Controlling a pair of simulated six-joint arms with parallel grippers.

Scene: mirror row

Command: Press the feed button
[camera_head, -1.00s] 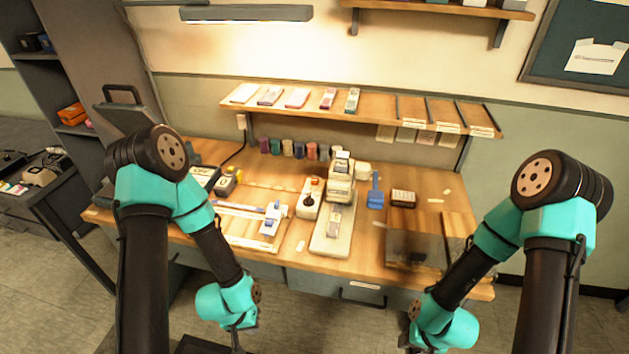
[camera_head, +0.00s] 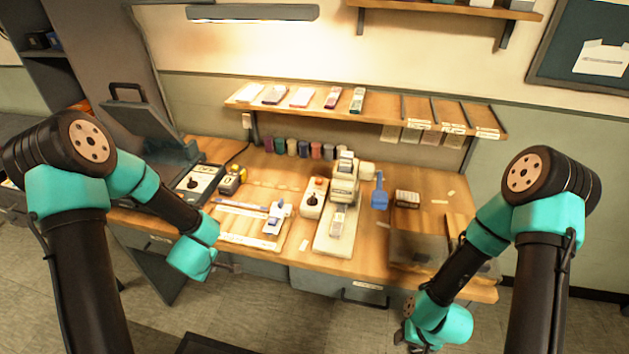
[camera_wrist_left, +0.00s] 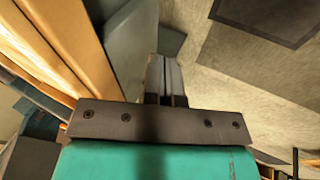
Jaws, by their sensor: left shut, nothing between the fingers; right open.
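A small white control box (camera_head: 314,198) with a black knob and an orange-red button (camera_head: 320,182) stands on the wooden bench, just left of a cream press-like machine (camera_head: 343,190). No readable label shows which button is the feed button. My left gripper (camera_head: 236,267) is in front of the bench's front edge, left of and nearer than the box, touching nothing visible. In the left wrist view its fingers (camera_wrist_left: 165,78) are shut and empty, over the floor beside the bench edge. My right gripper (camera_head: 416,347) is low in front of the bench at right, open, its fingers partly hidden.
A board with a blue-and-white tool (camera_head: 278,216) lies left of the box. A dark hinged machine (camera_head: 197,180) with a white panel is farther left. A blue scoop-like item (camera_head: 379,192) and a clear box (camera_head: 415,247) are to the right. A shelf (camera_head: 380,118) hangs behind.

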